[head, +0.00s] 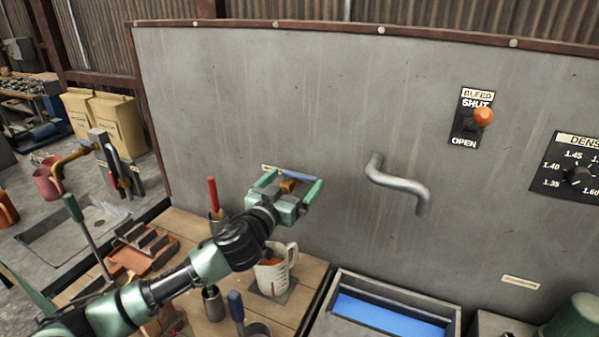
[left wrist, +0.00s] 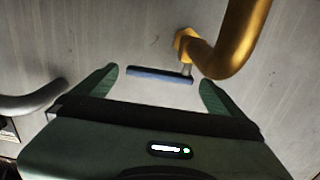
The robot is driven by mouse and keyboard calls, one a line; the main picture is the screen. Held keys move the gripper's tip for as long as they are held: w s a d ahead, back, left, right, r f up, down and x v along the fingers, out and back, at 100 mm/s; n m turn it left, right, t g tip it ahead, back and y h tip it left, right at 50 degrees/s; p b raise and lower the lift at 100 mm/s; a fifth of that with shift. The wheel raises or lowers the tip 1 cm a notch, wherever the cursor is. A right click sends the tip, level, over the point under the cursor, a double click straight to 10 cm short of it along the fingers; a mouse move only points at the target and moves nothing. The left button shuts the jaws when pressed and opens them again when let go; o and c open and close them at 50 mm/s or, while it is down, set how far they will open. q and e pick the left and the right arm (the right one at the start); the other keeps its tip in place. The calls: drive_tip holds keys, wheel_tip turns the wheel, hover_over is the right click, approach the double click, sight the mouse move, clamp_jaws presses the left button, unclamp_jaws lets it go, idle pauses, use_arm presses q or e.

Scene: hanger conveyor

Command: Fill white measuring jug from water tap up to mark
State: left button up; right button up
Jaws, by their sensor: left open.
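The white measuring jug (head: 270,279) stands upright on a dark square on the wooden bench, with its handle at the right; part of it is hidden by my left arm. An orange patch shows on it. Above it, a brass tap (head: 289,185) comes from the grey wall, partly hidden by my gripper. My left gripper (head: 292,182) is open at this tap. In the left wrist view, a blue lever (left wrist: 160,75) lies between the open fingertips, beside the brass pipe (left wrist: 235,45). I cannot tell whether the fingers touch it. No water is seen running.
A bent grey pipe (head: 398,185) sticks out of the wall to the right, above a trough of blue liquid (head: 385,312). A red-handled tool (head: 213,195) stands in a cup left of the jug. Another brass tap (head: 70,157) and a pink jug (head: 46,180) are far left.

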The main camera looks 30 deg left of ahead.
sight(297, 178)
use_arm(q)
drive_tip(key=shift+w+a+p, duration=0.15)
drive_tip(key=shift+w+p, duration=0.25)
drive_tip(key=shift+w, duration=1.35)
